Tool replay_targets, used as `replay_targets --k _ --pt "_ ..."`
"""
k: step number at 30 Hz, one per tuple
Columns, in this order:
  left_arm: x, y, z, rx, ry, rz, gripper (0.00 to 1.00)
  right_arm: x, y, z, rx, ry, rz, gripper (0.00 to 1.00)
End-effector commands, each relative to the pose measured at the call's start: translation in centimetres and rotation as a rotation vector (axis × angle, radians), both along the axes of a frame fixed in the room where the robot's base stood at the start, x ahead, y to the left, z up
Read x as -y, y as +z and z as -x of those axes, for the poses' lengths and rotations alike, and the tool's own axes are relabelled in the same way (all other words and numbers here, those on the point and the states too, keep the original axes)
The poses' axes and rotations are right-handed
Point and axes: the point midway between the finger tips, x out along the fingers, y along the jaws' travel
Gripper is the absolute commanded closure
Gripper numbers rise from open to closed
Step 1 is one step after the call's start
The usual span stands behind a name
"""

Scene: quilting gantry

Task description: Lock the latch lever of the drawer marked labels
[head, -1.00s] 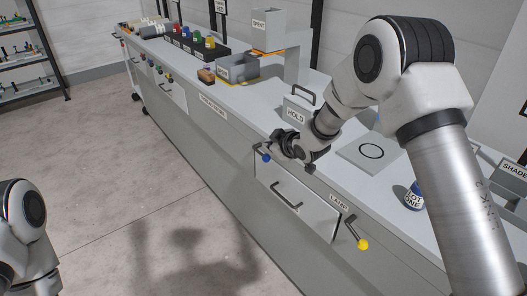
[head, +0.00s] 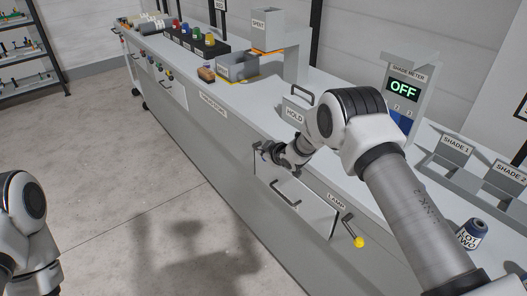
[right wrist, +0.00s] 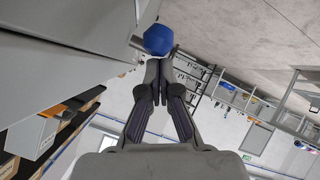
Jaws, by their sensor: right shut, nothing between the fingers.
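A blue knob (right wrist: 158,40) shows in the right wrist view just beyond my right fingertips (right wrist: 158,64); touching or apart, I cannot tell. In the head view my right gripper (head: 262,148) is at the bench's front edge, at the upper left corner of a drawer front (head: 310,208) with a bar handle. It is shut and empty, and hides the blue knob there. No drawer sign reading labels is legible. A second lever with a yellow knob (head: 359,242) hangs tilted beside a LAMP sign (head: 337,201). My left gripper is out of view.
On the bench are a HOLD box (head: 293,112), a shade meter (head: 404,90) reading OFF, shade trays (head: 449,154) and a LOT TWO pot (head: 472,235). Farther drawers with small coloured knobs line the front at left. The floor beside the bench is clear.

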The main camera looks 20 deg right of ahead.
Motion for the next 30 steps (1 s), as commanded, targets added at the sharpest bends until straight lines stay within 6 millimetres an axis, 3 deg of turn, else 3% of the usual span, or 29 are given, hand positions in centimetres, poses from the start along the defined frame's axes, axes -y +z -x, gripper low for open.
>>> replay_targets --k 20,30 --pt "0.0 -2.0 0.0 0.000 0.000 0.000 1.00 0.1 -0.8 0.3 0.066 -0.001 -0.025 1.00" --pt "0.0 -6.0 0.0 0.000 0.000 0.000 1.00 0.3 -3.0 0.7 0.207 -0.002 -0.077 1.00"
